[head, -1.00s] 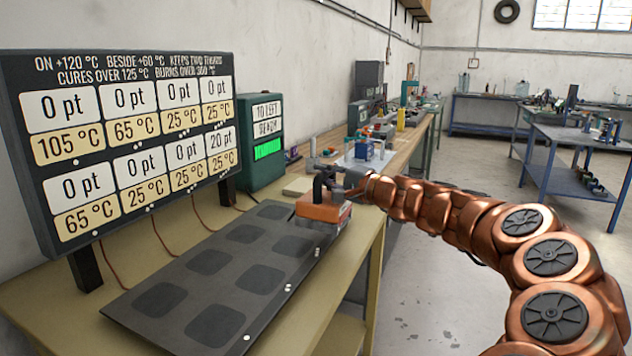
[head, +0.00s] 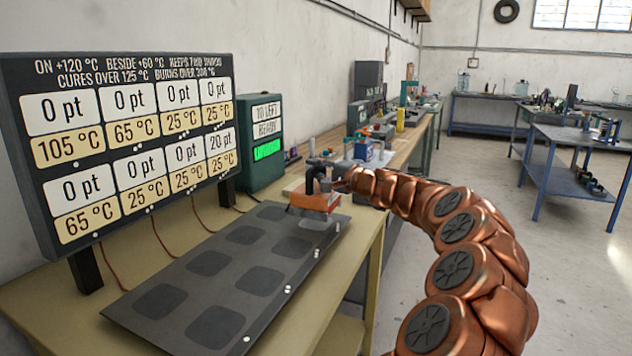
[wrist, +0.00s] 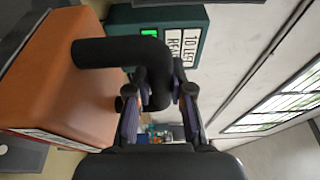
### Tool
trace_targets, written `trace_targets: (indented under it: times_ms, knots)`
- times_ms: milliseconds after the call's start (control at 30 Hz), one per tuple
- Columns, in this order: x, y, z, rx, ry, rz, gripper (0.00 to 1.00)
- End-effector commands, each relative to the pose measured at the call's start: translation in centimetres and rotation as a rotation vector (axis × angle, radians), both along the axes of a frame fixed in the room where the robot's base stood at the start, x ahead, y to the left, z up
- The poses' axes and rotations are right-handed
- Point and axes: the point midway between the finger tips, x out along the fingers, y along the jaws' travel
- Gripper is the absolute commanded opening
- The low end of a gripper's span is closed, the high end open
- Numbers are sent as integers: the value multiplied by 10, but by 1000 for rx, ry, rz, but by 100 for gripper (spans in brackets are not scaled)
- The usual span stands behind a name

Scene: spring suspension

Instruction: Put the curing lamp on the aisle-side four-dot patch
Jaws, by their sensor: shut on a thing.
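The curing lamp is an orange box with a black bent handle (head: 314,201); it also fills the left of the wrist view (wrist: 45,85). My gripper (head: 326,178) is shut on the black handle, and both fingers show around it in the wrist view (wrist: 160,88). The lamp is over the far end of the dark plate (head: 180,262). The aisle-side row of darker square patches runs along the right edge. Its farthest patch (head: 318,223) is partly hidden by the lamp. The white dots are too small to count reliably.
A large readout board (head: 130,140) stands along the wall side of the plate. A green box with a lit panel (head: 265,140) stands behind its far end. Tools and small items (head: 370,150) crowd the bench beyond. The nearer patches are bare. The aisle at right is open floor.

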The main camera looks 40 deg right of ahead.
Motion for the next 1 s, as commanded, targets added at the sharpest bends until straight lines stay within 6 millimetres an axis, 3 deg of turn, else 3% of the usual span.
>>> trace_targets:
  times_ms: [233,733,767,1000]
  knots:
    - [-1,0,-30,6,2,0,0]
    - [-1,0,-37,2,0,0,0]
    - [-1,0,-36,2,1,0,24]
    - [-1,0,-36,1,2,0,46]
